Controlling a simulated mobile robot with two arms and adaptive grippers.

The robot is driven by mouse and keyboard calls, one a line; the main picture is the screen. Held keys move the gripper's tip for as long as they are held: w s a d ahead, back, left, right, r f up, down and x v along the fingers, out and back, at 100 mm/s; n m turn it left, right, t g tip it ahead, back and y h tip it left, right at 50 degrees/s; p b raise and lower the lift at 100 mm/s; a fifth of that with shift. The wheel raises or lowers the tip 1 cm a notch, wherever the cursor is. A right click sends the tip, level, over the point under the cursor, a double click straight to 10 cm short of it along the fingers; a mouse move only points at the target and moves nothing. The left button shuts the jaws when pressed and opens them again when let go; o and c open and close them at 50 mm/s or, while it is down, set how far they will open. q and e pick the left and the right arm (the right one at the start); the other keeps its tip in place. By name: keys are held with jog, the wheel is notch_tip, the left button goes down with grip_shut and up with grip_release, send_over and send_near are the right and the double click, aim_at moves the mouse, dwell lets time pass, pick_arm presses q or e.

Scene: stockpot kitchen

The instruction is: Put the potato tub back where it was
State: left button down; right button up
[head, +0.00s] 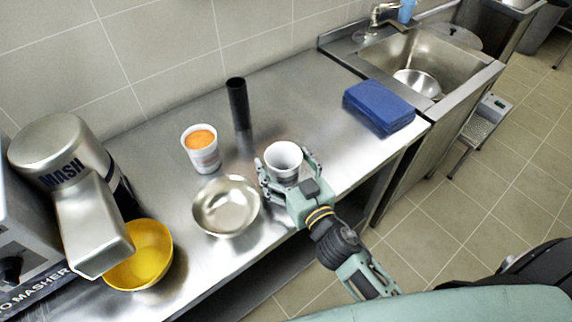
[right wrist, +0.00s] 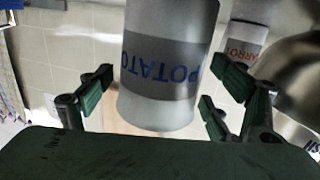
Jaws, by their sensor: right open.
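The potato tub (head: 284,157) is a white tub standing on the steel counter, and it looks empty in the head view. In the right wrist view the tub (right wrist: 165,65) shows blue POTATO lettering, upside down in the picture. My right gripper (head: 287,178) is open, with its fingers on either side of the tub. In the right wrist view a gap shows between the fingers (right wrist: 157,95) and the tub wall. My left gripper is not in view.
A carrot tub (head: 202,148) with orange contents, a dark cylinder (head: 239,103) and a steel bowl (head: 226,206) stand nearby. A masher machine (head: 72,175) over a yellow bowl (head: 139,262) is at left. A blue folded cloth (head: 379,106) lies right, before the sink (head: 428,62).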

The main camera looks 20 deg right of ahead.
jog(key=shift+r, duration=0.25)
jog(key=s+b, duration=0.1)
jog(key=s, duration=0.2)
jog(key=s+d+b, duration=0.1)
jog(key=s, duration=0.3)
jog(key=s+b, duration=0.1)
jog(key=s, duration=0.3)
jog(key=shift+d, duration=0.25)
jog(key=shift+s+d+r, duration=0.1)
jog(key=shift+s+r, duration=0.15)
jog(key=shift+s, duration=0.2)
